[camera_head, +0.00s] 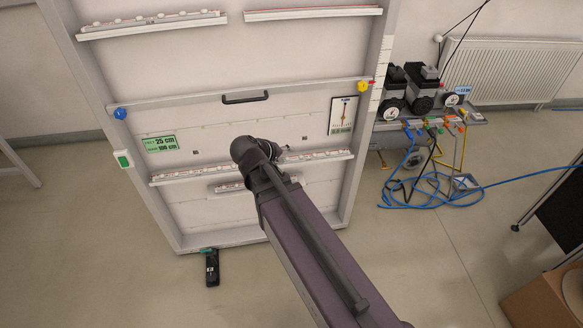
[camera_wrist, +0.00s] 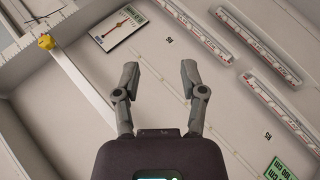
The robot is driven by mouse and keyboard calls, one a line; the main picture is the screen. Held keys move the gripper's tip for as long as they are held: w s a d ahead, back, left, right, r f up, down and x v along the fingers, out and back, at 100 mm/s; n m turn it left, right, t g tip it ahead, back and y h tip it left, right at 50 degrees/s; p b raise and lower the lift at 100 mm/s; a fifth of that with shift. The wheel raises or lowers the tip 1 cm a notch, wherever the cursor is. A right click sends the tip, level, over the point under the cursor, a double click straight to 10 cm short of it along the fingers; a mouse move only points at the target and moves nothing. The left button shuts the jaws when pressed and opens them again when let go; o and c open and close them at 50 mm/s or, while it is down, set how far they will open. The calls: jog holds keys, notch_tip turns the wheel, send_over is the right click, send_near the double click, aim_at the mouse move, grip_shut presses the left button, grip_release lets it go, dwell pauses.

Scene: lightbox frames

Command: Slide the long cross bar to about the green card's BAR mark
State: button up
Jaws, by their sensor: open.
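The long cross bar (camera_head: 190,101) spans the tall light frame in the head view, tilting slightly up to the right. It has a blue knob (camera_head: 120,113) at its left end, a yellow knob (camera_head: 362,86) at its right end and a black handle (camera_head: 245,97) near its middle. The green card (camera_head: 160,143) hangs below its left part; its lower line seems to read 100 cm. My gripper (camera_wrist: 160,78) is open and empty, in front of the panel below the bar. In the wrist view the bar (camera_wrist: 82,87) runs from the yellow knob (camera_wrist: 46,41) behind my gripper.
A marked scale (camera_head: 377,75) runs along the right post. Shelf strips (camera_head: 185,175) cross the panel lower down. Pumps (camera_head: 422,87) and blue hoses (camera_head: 430,198) are to the right of the frame.

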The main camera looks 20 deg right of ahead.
jog(key=s+m+g+y+p, duration=0.2)
jog(key=s+g+y+p, duration=0.2)
jog(key=s, duration=0.3)
jog(key=shift+s+y+p, duration=0.25)
jog(key=shift+y+p, duration=0.55)
jog(key=shift+p, duration=0.05)
